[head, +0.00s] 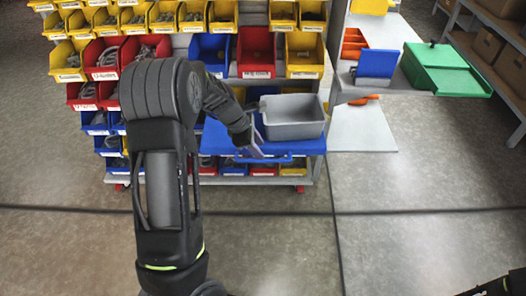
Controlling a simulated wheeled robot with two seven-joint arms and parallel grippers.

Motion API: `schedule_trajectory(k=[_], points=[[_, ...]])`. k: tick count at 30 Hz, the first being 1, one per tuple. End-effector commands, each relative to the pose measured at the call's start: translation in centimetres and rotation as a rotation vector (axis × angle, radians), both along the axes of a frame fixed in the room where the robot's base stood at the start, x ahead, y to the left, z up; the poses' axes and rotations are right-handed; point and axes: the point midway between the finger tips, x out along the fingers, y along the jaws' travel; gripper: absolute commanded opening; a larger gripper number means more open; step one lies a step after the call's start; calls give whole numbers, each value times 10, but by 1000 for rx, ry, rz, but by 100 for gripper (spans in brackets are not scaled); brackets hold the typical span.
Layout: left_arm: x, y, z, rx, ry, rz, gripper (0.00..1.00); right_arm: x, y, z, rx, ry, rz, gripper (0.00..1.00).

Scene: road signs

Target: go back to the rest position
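My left arm reaches forward, and my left gripper (255,146) is at the front left of a grey bin (293,131). The bin sits on a blue tray-like surface (308,147) at the front of the bin rack. The gripper is close to the bin and the blue surface; I cannot tell whether it touches either. Its fingers are small and partly hidden by the wrist, so their opening is unclear. Only a dark piece of my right arm shows at the bottom right corner; the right gripper is out of view.
A rack with rows of yellow bins (305,50), red bins (256,52) and blue bins stands ahead. To its right is a grey table (405,80) with a green box (441,68) and a blue bin (377,63). Shelves stand far right. The floor in front is clear.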

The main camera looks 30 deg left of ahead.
Motion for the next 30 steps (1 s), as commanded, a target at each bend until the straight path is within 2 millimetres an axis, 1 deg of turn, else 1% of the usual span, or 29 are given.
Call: schedule_trajectory(k=[1,5,22,26,29,30], points=[[-2,1,7,-1,-2,-1,36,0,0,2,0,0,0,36],[-6,3,13,-1,1,-2,36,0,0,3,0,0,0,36],[-6,2,12,1,3,-7,36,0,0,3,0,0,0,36],[-12,-11,-2,30,15,-75,36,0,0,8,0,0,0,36],[-26,-35,-28,86,34,-211,36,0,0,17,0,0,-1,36],[-34,-48,-42,114,41,-291,36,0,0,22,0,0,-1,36]])
